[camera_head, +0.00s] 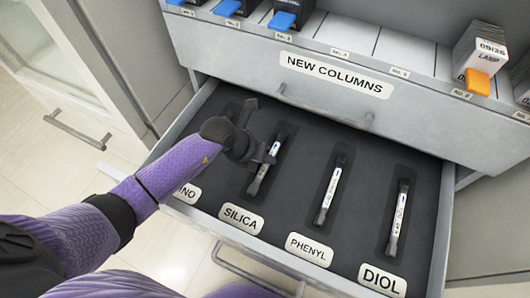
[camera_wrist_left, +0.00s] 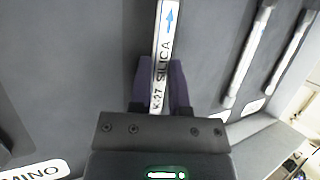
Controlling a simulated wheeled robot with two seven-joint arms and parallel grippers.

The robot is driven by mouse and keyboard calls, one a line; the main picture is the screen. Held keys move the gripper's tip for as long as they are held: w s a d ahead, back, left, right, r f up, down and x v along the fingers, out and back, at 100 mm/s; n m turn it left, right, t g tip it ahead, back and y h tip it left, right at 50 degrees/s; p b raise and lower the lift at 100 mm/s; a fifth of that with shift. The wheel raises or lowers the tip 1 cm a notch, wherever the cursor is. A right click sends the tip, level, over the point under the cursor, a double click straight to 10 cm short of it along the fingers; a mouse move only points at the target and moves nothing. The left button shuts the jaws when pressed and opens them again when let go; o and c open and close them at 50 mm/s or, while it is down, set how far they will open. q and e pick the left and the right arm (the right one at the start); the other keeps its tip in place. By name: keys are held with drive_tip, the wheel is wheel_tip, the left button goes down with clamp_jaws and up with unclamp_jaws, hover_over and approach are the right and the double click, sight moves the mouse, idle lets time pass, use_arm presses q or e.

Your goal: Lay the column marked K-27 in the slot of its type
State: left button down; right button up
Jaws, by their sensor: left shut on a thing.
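The column marked K-27 (camera_wrist_left: 163,45) is a slim white tube reading "SILICA" with a blue arrow. My left gripper (camera_wrist_left: 162,78) is shut on it, a dark finger on each side of the tube. In the head view the column (camera_head: 258,180) lies lengthwise along the slot behind the SILICA label (camera_head: 241,219). My left gripper (camera_head: 264,157) is over its middle and hides part of it. I cannot tell whether the column touches the slot floor or is just above it. My right gripper is not in view.
The open grey drawer (camera_head: 290,205) also has columns in the PHENYL slot (camera_head: 330,195) and the DIOL slot (camera_head: 399,218). My arm partly covers the AMINO label (camera_head: 187,193). Above stands a NEW COLUMNS front (camera_head: 335,75) with boxes, including one with an orange part (camera_head: 478,82).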

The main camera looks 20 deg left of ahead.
use_arm(q)
drive_tip(key=shift+f, duration=0.1)
drive_tip(key=shift+f, duration=0.45)
idle(0.5)
drive_tip(key=c, duration=0.5)
unclamp_jaws()
drive_tip(key=shift+b, duration=0.3)
